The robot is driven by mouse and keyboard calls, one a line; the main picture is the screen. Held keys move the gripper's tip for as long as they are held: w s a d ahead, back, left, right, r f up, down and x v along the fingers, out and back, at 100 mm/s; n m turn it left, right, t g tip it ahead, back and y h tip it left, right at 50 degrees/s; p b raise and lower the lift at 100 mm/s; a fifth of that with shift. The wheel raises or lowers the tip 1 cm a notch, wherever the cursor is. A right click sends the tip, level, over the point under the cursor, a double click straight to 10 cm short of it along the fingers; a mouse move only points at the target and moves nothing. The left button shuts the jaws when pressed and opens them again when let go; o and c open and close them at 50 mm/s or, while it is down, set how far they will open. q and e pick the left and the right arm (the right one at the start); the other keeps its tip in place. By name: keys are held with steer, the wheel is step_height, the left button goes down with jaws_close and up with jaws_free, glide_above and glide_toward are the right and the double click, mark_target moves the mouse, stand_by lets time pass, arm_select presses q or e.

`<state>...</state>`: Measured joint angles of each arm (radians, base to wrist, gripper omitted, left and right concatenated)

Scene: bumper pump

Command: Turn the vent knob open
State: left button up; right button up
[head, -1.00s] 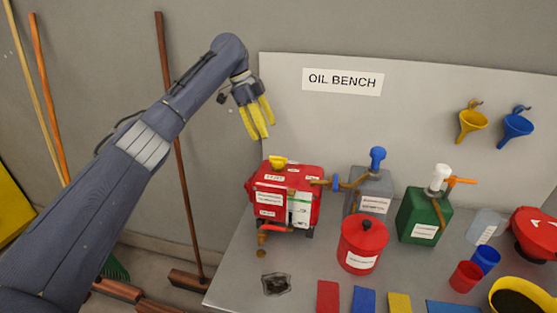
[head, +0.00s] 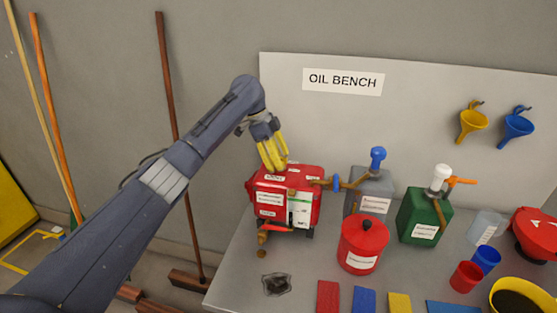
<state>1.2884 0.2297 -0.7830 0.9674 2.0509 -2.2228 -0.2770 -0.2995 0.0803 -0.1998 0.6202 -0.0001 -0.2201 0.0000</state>
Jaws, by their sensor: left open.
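The red container (head: 262,206) with white labels stands at the left end of the bench. In the earlier picture a yellow knob sits on its top; now my fingers cover that spot and I cannot pick the knob out. My left gripper (head: 274,166) points down with its yellow fingers at the container's top, open. I cannot tell whether the fingers touch the knob. My right gripper is not in view.
A grey can (head: 372,188) with a blue-topped pump, a green can (head: 424,218) and a red lidded pot (head: 362,243) stand to the right. A dark patch (head: 276,284) lies in front. The wall panel (head: 420,115) rises behind.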

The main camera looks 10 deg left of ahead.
arm_select(q)
jaws_close()
stand_by(0.5)
steer(key=n+t, duration=0.1)
steer(key=n, duration=0.3)
steer(key=shift+n+t, duration=0.3)
steer(key=shift+t, duration=0.1)
steer(key=shift+d+n+t+y, duration=0.1)
steer(key=shift+n+t+y, duration=0.3)
steer(key=shift+n, duration=0.9)
steer(key=shift+n+t+y, duration=0.2)
steer(key=shift+n+t, duration=0.3)
steer(key=shift+n, duration=0.8)
steer(key=shift+r, duration=0.1)
steer(key=shift+c, duration=0.9)
jaws_free()
steer(key=shift+d, duration=0.1)
steer(key=shift+o, duration=0.9)
